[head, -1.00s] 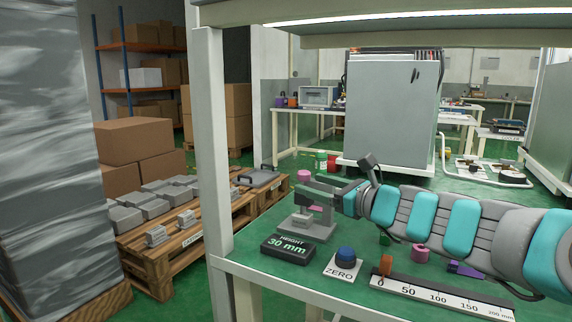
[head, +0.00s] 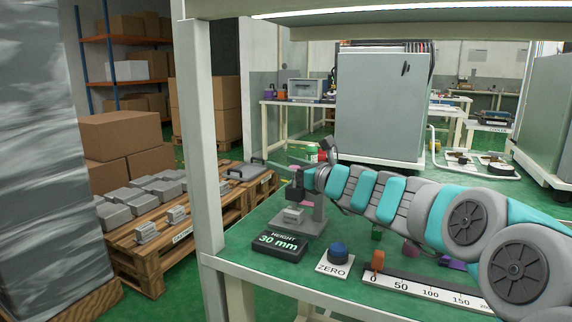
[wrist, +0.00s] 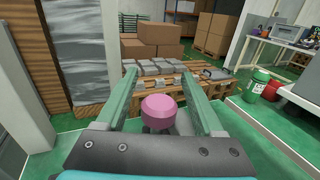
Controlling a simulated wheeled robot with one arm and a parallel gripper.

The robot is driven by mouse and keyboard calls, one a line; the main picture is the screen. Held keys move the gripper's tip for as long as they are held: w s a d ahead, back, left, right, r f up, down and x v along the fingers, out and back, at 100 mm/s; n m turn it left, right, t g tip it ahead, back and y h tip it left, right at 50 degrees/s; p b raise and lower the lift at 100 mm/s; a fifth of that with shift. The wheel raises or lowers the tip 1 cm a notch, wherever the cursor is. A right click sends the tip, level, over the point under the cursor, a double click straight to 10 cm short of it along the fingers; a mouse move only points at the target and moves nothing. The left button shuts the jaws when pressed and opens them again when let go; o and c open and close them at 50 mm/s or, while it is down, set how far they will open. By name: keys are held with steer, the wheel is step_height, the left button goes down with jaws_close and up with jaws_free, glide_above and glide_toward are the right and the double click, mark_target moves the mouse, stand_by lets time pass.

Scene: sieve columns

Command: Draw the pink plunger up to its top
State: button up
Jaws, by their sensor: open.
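The pink plunger (wrist: 160,110) shows as a round pink knob in the wrist view, between the two green fingers and near the palm. A visible gap separates it from each finger. My gripper (wrist: 159,73) is open. In the head view my gripper (head: 297,186) is at the grey gauge stand (head: 312,228), around its upper part, and hides most of the plunger. The stand is on the green bench behind the black display (head: 279,246), which reads "HEIGHT 30 mm".
In front are a blue ZERO button (head: 337,252) and a ruler (head: 425,293) with an orange slider (head: 377,260). Green, pink and purple pieces lie partly behind my arm. A bench post (head: 202,140) stands at left. A pallet (head: 150,255) with grey blocks is beyond the bench.

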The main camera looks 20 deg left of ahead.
jaws_close()
stand_by(0.5)
stand_by(0.8)
